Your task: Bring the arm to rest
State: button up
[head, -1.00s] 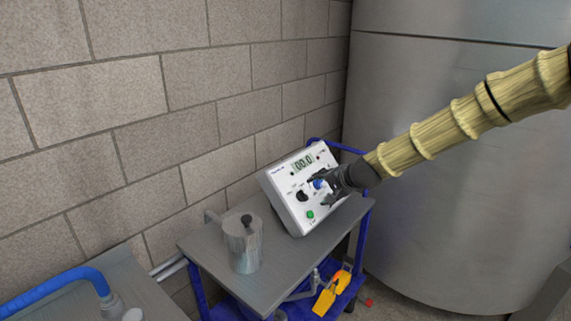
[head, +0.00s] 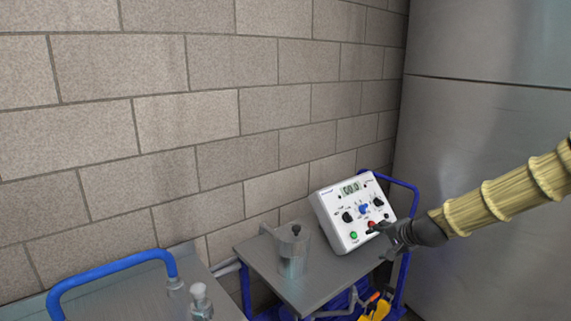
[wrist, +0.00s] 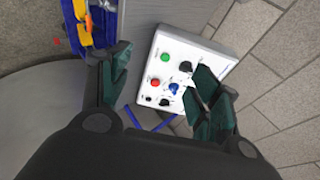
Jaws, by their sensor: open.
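My gripper (head: 388,236) is at the right of the head view, at the lower right corner of a white control box. In the wrist view my gripper (wrist: 160,95) has its fingers spread, with nothing held between them. The control box (head: 331,212) has a small display, dark knobs, a blue knob, and green and red buttons. It stands tilted back on a grey cart top (head: 320,281). In the wrist view the control box (wrist: 185,58) shows beyond and between the fingers. I cannot tell whether a fingertip touches it.
A metal jug (head: 292,256) stands on the cart left of the box. A blue-handled cart (head: 110,270) with a clear bottle (head: 200,300) is at lower left. Yellow items (head: 376,308) lie low on the blue cart. A large steel tank (head: 480,130) stands behind my arm.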

jog(key=s+a+f+n+g, duration=0.1)
jog(key=s+a+f, duration=0.1)
jog(key=s+f, duration=0.35)
jog(key=s+a+f+n+g+h, duration=0.1)
jog(key=s+f, duration=0.1)
jog(key=f, duration=0.6)
jog(key=s+a+f+n+g, duration=0.1)
jog(key=s+a+f, duration=0.1)
jog(key=s+f, duration=0.35)
jog(key=s+a+f+n+g+h, duration=0.1)
jog(key=s+f+n+g, duration=0.15)
jog(key=s+f, duration=0.75)
jog(key=s+a+f+n+g, duration=0.1)
jog(key=s+f+n+g, duration=0.15)
jog(key=s+f, duration=0.7)
jog(key=s+f+n+g, duration=0.1)
jog(key=s+n, duration=0.2)
jog(key=s, duration=1.6)
jog(key=shift+s+h, duration=0.3)
jog(key=shift+h, duration=0.1)
jog(key=shift+d, duration=0.1)
